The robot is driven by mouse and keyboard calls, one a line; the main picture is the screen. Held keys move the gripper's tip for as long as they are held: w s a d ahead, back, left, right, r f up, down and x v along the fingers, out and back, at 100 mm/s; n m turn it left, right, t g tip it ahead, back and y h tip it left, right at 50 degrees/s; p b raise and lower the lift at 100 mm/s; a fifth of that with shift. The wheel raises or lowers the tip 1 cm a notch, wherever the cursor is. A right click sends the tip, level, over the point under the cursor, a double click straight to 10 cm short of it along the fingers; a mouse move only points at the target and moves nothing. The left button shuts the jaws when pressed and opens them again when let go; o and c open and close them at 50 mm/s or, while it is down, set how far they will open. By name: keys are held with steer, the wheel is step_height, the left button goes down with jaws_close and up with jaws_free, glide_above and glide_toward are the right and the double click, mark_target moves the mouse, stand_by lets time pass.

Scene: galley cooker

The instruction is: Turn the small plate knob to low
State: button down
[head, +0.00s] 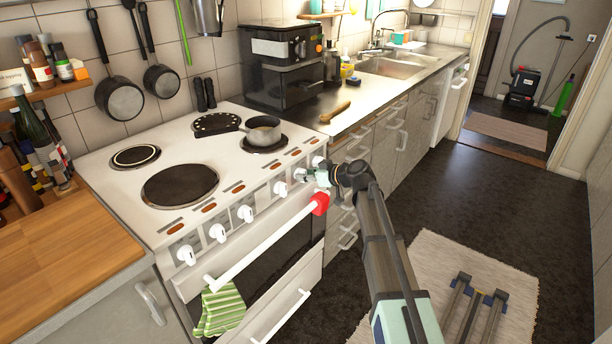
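The white cooker (115,195) stands at the left with a row of white knobs along its sloping front panel. The knobs include one at the near end (186,254), one further along (246,213) and one beside my gripper (280,188). I cannot tell which knob belongs to which plate, and their markings are too small to read. A small dark plate (134,156) is at the back left of the hob, and a large one (180,187) is in front of it. My gripper (311,175) is at the far-end knobs, partly covering them. Contact and finger opening are unclear.
A pot (263,131) sits on the far right plate. The oven handle (265,243) runs below the knobs, with a red piece (320,203) close under my gripper and a green striped cloth (220,308) at its near end.

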steer(key=shift+w+m, duration=0.1)
steer(key=shift+m, duration=0.2)
steer(key=m+g+y, duration=0.1)
steer(key=m+g+y+b, duration=0.1)
steer(key=m, duration=0.1)
steer(key=m+y+b, duration=0.1)
steer(key=m, duration=0.1)
steer(key=shift+w+d+f+g, duration=0.15)
steer(key=shift+w+g, duration=0.1)
steer(key=shift+g, duration=0.15)
steer(key=shift+m, duration=0.3)
stand_by(0.4)
steer(key=c, duration=1)
jaws_free()
steer(key=shift+d, duration=0.1)
